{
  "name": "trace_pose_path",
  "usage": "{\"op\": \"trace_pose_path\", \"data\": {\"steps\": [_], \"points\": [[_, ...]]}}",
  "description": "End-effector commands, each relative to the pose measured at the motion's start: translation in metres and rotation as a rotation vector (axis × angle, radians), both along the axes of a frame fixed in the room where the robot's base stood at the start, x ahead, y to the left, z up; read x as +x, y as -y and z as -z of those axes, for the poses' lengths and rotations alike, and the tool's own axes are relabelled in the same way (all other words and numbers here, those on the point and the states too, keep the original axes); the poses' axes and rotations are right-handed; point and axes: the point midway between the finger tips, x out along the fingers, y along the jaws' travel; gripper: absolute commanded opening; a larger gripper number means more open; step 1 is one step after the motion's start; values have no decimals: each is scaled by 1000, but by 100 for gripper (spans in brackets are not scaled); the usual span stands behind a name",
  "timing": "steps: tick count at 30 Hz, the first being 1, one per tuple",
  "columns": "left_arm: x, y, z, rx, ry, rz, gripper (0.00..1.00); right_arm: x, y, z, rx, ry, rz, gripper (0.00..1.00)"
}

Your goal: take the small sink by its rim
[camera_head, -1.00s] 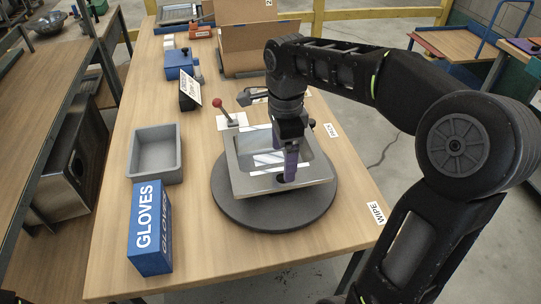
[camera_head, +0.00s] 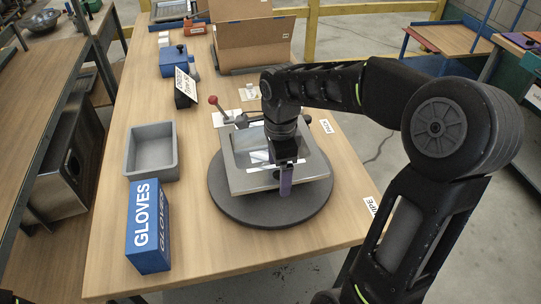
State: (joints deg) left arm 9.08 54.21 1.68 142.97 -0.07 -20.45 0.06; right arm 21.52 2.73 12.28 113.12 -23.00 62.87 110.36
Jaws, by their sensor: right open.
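The small sink (camera_head: 240,183) is a shiny metal basin with a flat rim. It rests on a round dark turntable (camera_head: 230,208) on the wooden bench. My right gripper (camera_head: 285,190) points down at the sink's front rim. A purple finger shows in front of that rim; the other finger is hidden, so I cannot tell whether the rim lies between them. The gripper is open. My wrist and gripper hide part of the basin. My left gripper is out of view.
A grey bin (camera_head: 151,151) and a blue gloves box (camera_head: 149,227) stand left of the turntable. A red-knobbed lever (camera_head: 213,101) and a small sign (camera_head: 186,84) stand behind. A cardboard box (camera_head: 258,45) is at the back. The bench front is clear.

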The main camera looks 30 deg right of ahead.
Motion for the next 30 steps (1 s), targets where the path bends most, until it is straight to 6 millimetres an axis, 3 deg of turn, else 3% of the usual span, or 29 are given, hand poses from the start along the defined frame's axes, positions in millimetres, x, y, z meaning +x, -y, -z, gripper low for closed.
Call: {"op": "trace_pose_path", "data": {"steps": [5,22,30], "points": [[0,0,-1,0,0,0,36,0,0,17,0,-1,-1,85],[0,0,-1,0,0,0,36,0,0,17,0,1,0,85],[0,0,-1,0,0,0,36,0,0,17,0,1,0,65]]}}
